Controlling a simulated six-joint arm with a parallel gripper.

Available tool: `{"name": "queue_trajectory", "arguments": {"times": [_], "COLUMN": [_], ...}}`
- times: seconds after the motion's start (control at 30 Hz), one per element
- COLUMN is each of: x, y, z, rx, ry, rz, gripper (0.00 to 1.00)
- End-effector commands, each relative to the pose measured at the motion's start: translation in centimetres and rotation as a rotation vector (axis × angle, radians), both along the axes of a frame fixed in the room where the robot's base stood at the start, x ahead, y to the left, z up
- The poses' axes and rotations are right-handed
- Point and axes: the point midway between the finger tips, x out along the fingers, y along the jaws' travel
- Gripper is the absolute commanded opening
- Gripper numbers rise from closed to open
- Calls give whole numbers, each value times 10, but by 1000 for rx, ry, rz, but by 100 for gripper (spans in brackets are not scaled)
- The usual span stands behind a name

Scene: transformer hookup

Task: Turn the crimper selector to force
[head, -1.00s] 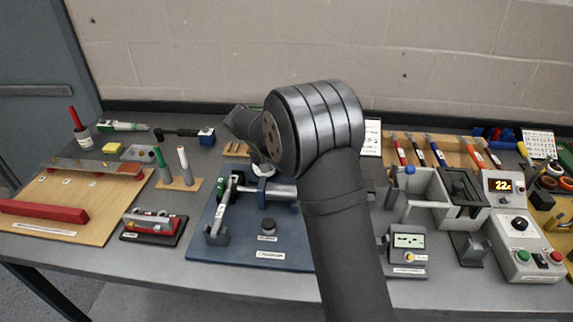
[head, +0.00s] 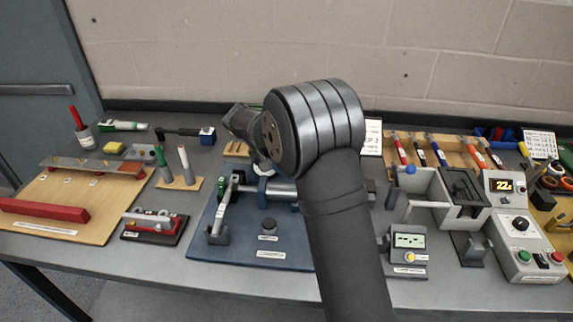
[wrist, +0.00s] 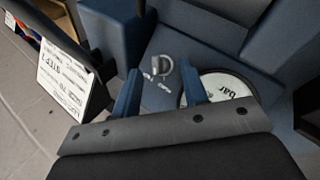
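The crimper's selector (wrist: 161,64) is a small grey knob on a dark blue panel in the wrist view. Small white markings sit below it, too blurred to read, so I cannot tell its setting. A round white gauge (wrist: 226,88) marked "bar" is to its right, partly covered by a finger. My gripper (wrist: 159,88) is open, its two blue fingers apart with the selector showing in the gap beyond them. I see no contact. In the head view my arm hides the gripper and selector; the crimper's blue base (head: 240,240) shows.
A white printed card (wrist: 66,75) stands at the left in the wrist view. In the head view, a small meter box (head: 408,241) is right of my arm, and a red-and-grey tool (head: 152,222) lies left of the blue base.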

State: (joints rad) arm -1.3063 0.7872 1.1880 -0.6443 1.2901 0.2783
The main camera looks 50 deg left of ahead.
Motion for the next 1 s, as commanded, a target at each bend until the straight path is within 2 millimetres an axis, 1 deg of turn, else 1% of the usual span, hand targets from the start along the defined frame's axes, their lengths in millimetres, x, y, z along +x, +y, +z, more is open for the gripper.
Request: {"name": "queue_trajectory", "arguments": {"times": [0.17,0.4,0.6,0.7,0.8,1.0], "x": [-17,-50,-74,-83,-88,-92], "y": [7,19,27,30,32,33], "z": [26,74,110,123,132,138], "rx": [5,6,4,4,2,2], "ry": [-2,-1,0,-1,-1,-1], "rz": [3,3,3,2,2,2], "gripper": [40,40,40,40,40,40]}}
